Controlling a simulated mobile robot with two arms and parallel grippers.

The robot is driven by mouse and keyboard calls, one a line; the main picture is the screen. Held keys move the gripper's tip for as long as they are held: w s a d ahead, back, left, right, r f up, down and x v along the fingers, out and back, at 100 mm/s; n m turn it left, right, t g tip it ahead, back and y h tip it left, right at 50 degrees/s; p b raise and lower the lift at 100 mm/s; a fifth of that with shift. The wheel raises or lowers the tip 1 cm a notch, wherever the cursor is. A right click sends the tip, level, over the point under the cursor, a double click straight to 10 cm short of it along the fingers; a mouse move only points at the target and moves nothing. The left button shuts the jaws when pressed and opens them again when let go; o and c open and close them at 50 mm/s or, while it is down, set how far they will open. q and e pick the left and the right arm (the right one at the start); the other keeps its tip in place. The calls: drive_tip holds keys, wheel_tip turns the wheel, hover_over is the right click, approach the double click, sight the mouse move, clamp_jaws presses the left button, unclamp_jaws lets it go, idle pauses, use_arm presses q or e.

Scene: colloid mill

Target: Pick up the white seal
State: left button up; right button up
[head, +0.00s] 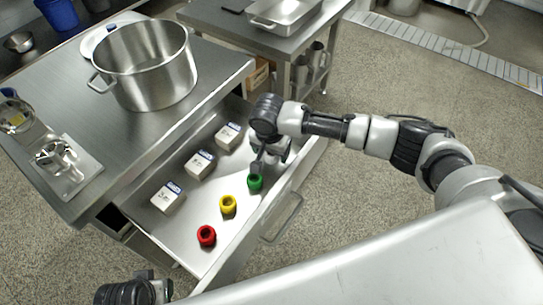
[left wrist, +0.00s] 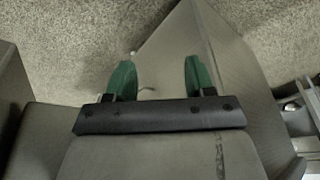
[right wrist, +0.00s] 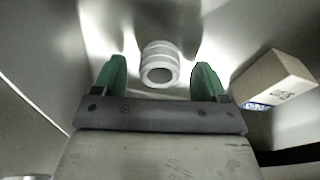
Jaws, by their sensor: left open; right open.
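The white seal (right wrist: 160,65) is a ribbed ring in the right wrist view, resting on the drawer floor. It lies just ahead of my right gripper (right wrist: 160,80), centred between its two green-tipped fingers, which are open and empty. In the head view my right gripper (head: 260,162) reaches down into the drawer, and its wrist seems to hide the white seal. A green seal (head: 255,182), a yellow seal (head: 228,205) and a red seal (head: 206,236) stand in a row nearby. My left gripper (left wrist: 158,75) is open and empty, away from the seals.
The open drawer (head: 185,240) also holds three small boxes; one box (head: 229,135) is near my right gripper and shows in the right wrist view (right wrist: 275,78). A large pot (head: 150,70) stands on the counter (head: 95,130). The drawer walls are close around my right gripper.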

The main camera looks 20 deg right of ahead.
drive_tip(key=shift+f, duration=0.15)
drive_tip(key=c, duration=1)
